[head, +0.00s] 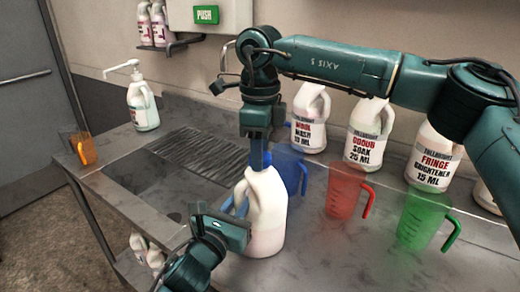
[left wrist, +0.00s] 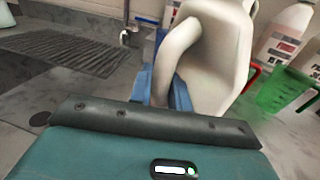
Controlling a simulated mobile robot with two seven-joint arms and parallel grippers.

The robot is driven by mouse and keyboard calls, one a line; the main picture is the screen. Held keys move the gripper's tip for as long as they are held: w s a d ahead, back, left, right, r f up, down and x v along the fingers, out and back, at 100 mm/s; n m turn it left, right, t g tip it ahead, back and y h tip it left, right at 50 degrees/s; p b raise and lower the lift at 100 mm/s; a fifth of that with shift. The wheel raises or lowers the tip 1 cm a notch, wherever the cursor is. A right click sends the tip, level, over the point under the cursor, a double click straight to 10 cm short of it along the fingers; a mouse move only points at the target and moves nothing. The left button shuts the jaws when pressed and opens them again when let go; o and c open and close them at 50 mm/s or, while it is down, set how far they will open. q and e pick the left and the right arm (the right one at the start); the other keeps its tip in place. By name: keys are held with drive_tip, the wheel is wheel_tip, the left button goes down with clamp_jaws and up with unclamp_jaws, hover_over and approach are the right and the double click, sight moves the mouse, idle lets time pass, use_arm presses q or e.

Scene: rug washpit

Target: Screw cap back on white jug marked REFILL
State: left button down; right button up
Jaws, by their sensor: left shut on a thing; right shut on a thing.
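The white jug (head: 267,215) stands upright on the grey counter, with a pinkish lower part. No REFILL marking shows from here. My left gripper (head: 237,205) is shut on the jug's handle from the near left side; in the left wrist view its blue fingers (left wrist: 165,92) sit on either side of the handle (left wrist: 180,45). My right gripper (head: 264,158) points straight down at the jug's mouth and is shut on the cap. The cap is largely hidden by the blue fingertips, so I cannot tell how it sits on the neck.
Blue (head: 291,170), red (head: 347,192) and green (head: 422,218) measuring cups stand right of the jug. Labelled jugs (head: 369,134) line the wall behind. A sink with a ribbed drainboard (head: 198,154), a pump bottle (head: 142,106) and an orange cup (head: 83,148) are left.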

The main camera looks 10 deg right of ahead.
drive_tip(key=o, duration=1.2)
drive_tip(key=shift+c, duration=0.2)
wheel_tip(320, 180, up, 12)
use_arm(q)
drive_tip(key=c, duration=1.2)
unclamp_jaws()
drive_tip(key=shift+c, duration=0.2)
drive_tip(key=b+v, duration=0.1)
drive_tip(key=v, duration=1.2)
use_arm(e)
drive_tip(key=shift+f, duration=0.6)
use_arm(q)
drive_tip(key=shift+s+a, duration=0.1)
drive_tip(key=shift+a, duration=0.05)
